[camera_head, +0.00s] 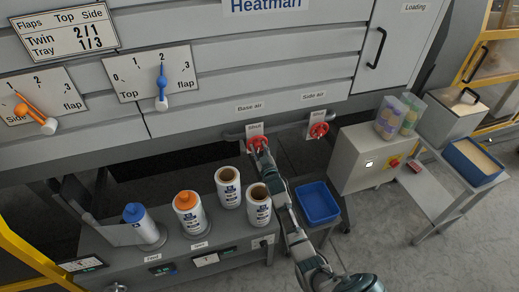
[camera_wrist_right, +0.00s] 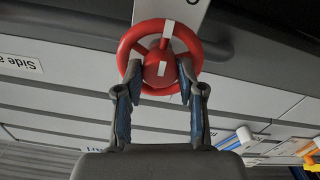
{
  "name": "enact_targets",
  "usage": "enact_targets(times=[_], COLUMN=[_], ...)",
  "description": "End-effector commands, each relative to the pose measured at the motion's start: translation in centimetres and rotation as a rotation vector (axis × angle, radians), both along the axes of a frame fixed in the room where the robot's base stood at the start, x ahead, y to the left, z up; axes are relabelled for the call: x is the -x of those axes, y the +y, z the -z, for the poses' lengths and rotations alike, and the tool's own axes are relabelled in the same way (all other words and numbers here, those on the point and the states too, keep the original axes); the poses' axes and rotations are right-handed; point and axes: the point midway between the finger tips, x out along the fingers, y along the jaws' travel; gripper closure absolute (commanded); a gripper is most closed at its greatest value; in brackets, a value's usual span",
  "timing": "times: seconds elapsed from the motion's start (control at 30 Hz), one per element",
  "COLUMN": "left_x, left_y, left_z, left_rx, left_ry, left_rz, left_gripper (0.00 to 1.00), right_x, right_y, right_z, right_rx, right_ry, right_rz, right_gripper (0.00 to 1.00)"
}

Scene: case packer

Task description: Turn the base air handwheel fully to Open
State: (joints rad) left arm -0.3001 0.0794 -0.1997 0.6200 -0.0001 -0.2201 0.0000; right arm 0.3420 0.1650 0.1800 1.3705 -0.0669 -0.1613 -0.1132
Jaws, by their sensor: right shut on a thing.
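The red base air handwheel (camera_head: 257,141) is on the machine front, below the "Base air" label (camera_head: 249,107) and a plate reading "Shut" (camera_head: 254,128). My right gripper (camera_head: 261,151) reaches it from below and is shut on it. In the right wrist view, the two fingers of the gripper (camera_wrist_right: 160,92) straddle the hub and meet the near rim of the wheel (camera_wrist_right: 160,25). White marks show on the hub and on the rim at the top of that view. My left gripper is not in view.
A second red handwheel (camera_head: 319,130) sits to the right under "Side air". Several bottles and rolls, among them an orange-topped one (camera_head: 188,213), stand on the bench left of my arm. A blue tray (camera_head: 318,203) and a grey control box (camera_head: 366,157) are to the right.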

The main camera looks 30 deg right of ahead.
Motion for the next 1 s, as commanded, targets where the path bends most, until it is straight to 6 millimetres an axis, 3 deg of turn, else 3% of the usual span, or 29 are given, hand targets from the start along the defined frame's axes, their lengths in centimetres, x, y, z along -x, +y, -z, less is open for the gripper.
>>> enact_targets(times=[0.03,0.67,0.7,0.77,0.8,1.0], left_x=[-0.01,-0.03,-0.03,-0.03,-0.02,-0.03], left_y=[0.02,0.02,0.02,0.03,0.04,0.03], left_z=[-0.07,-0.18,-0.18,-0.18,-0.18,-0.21], left_rx=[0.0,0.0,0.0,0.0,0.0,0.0], left_ry=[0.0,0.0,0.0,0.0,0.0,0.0], left_rz=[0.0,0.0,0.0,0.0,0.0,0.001], left_gripper=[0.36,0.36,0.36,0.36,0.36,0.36], right_x=[0.16,0.17,0.18,0.17,0.15,0.14], right_y=[0.1,0.15,0.15,0.14,0.13,0.06], right_z=[0.93,1.08,1.09,1.07,0.95,0.45], right_rx=[-0.02,-0.068,-0.068,-0.068,-0.068,-0.064], right_ry=[0.015,0.006,0.006,0.005,0.003,-0.006], right_rz=[0.0,0.0,0.0,-0.001,0.0,0.0], right_gripper=[0.96,0.96,0.57,0.42,0.36,0.36])
